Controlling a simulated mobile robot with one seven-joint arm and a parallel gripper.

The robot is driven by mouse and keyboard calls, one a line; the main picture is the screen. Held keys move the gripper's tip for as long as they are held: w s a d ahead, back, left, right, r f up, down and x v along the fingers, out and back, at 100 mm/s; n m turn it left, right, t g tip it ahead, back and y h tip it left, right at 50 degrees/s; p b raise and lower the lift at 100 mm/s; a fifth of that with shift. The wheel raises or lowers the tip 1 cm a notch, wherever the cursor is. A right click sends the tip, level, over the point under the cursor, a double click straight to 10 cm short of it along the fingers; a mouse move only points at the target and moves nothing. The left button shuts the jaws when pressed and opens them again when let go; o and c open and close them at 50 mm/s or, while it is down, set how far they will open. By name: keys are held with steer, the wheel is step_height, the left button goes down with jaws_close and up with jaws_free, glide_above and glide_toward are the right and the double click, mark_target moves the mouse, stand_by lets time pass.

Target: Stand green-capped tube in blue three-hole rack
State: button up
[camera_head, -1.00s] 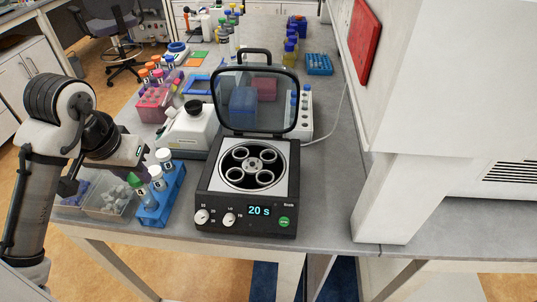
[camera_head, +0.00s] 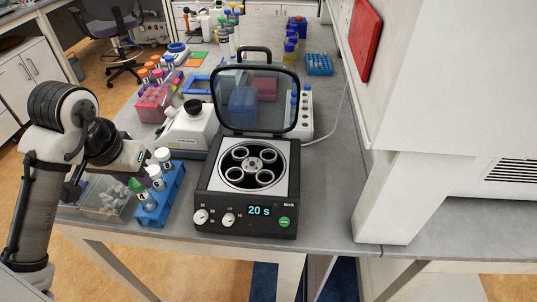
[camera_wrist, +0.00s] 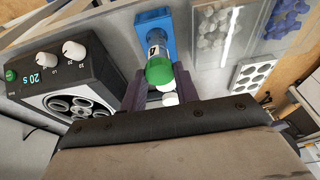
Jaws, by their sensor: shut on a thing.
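The green-capped tube (camera_head: 138,187) is at the near end of the blue three-hole rack (camera_head: 151,217). In the wrist view its green cap (camera_wrist: 161,71) lies between the two dark fingers of my gripper (camera_wrist: 161,88), which is shut on it. The labelled tube body points down toward the blue rack (camera_wrist: 152,18). The head view shows the tube roughly upright at the near hole; how deep it sits I cannot tell. Two white-capped tubes, a middle one (camera_head: 154,171) and a far one (camera_head: 163,155), stand in the same rack.
An open-lidded centrifuge (camera_head: 245,205) stands right of the rack. A clear bin of grey pieces (camera_head: 103,197) is at its left. A white instrument (camera_head: 190,130) and a pink rack (camera_head: 153,108) are behind. The table's front edge is close to the rack.

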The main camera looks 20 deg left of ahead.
steer(key=shift+f, duration=0.2)
steer(key=shift+f, duration=0.35)
steer(key=shift+f+b, duration=0.15)
steer(key=shift+b, duration=0.15)
stand_by(0.3)
steer(key=shift+f+b, duration=0.35)
steer(key=shift+f, duration=0.3)
steer(key=o, duration=0.9)
steer(key=shift+r, duration=0.1)
